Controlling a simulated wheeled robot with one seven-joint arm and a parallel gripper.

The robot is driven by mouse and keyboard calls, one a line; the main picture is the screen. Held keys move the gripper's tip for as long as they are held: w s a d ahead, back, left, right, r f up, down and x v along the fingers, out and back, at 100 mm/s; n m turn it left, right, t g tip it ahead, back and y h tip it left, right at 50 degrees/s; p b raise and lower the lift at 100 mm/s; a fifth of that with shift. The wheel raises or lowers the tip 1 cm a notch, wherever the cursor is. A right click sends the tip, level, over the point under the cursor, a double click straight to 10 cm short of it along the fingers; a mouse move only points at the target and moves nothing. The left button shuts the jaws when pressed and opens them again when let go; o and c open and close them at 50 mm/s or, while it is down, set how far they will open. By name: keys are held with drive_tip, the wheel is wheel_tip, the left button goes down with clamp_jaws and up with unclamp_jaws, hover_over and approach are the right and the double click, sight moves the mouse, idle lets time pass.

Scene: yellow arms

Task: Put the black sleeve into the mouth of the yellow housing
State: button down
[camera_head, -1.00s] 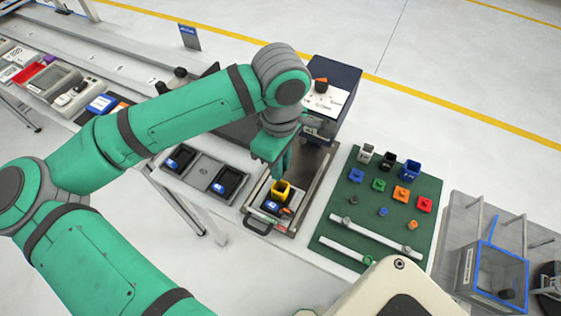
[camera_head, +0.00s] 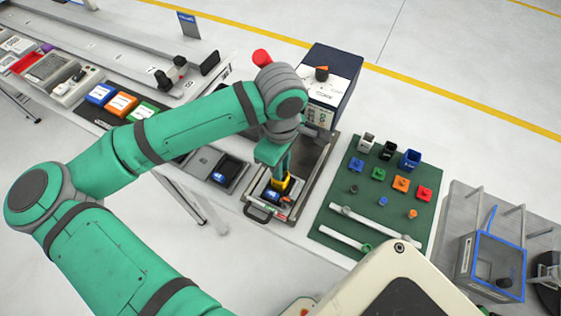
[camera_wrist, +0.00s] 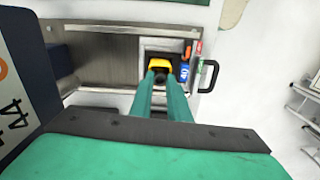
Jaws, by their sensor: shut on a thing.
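The yellow housing (camera_head: 287,184) stands upright in a dark fixture on the tray in the head view. It also shows in the wrist view (camera_wrist: 159,63), just beyond my fingertips. My gripper (camera_wrist: 160,79) points down over the housing and is shut on the black sleeve (camera_wrist: 160,75), a small dark shape between the green fingertips. In the head view my gripper (camera_head: 283,173) reaches down to the housing's top and hides its mouth and the sleeve. I cannot tell how far, if at all, the sleeve sits inside the mouth.
A dark blue box (camera_head: 331,81) stands behind. The green mat (camera_head: 372,195) at right carries several coloured parts and white rods.

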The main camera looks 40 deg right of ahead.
drive_tip(key=shift+f, duration=0.25)
drive_tip(key=c, duration=1.6)
unclamp_jaws()
drive_tip(key=shift+r, duration=0.15)
wheel_tip(320, 180, up, 11)
drive_tip(key=shift+f, duration=0.2)
